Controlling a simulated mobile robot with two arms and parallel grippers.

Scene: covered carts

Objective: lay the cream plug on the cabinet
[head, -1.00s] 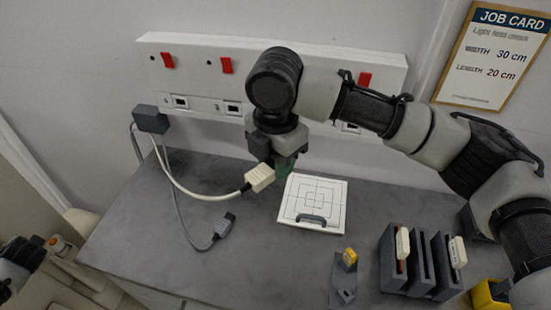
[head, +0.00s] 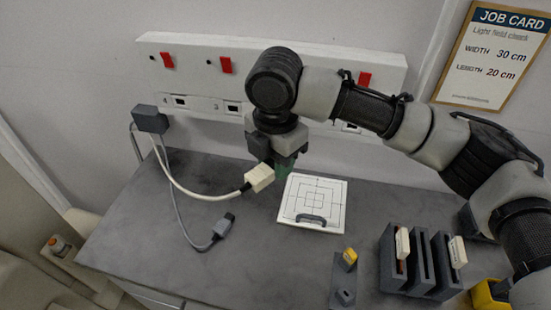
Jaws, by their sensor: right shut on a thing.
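The cream plug (head: 259,178) is on the end of a cream cable that runs back to a dark grey block (head: 150,119) at the wall. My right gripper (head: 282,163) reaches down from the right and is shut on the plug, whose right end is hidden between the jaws. The plug appears just above the grey cabinet (head: 190,265) top; I cannot tell whether it touches. My left gripper does not show.
A white panel (head: 314,201) with a square pattern and dark handle lies right of the plug. A grey plug (head: 224,225) on a grey cable lies in front. A dark rack (head: 420,262) stands at right. Sockets (head: 232,107) with red switches line the wall.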

